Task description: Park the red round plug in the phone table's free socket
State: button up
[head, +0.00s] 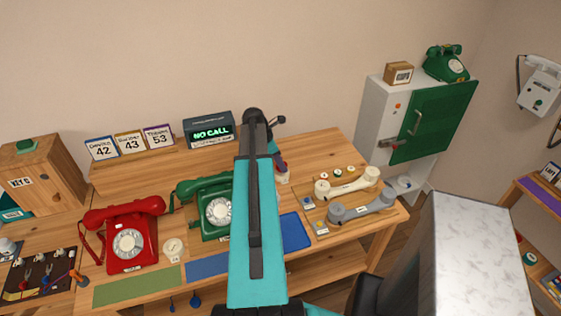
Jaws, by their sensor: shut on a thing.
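My gripper (281,162) is over the back middle of the wooden phone table (315,150), mostly hidden behind my teal arm. It is shut on a small red thing (284,166), which looks like the red round plug; its shape is too small and covered to make out. A pale piece (283,178) shows just below it; I cannot tell whether they touch. I cannot make out which socket is free.
A green phone (215,210) stands left of my arm, a red phone (126,240) farther left. A cream handset (348,182) and a grey handset (362,207) lie at right. A NO CALL display (209,131) stands at the back. The table's back right is clear.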

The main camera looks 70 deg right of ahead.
jog(key=shift+f, duration=0.7)
dwell(0.6)
jog(key=o, duration=1)
jog(key=shift+b+v, duration=1.75)
jog(key=shift+v, duration=5.2)
jog(key=shift+s, duration=0.1)
jog(key=shift+s, duration=0.1)
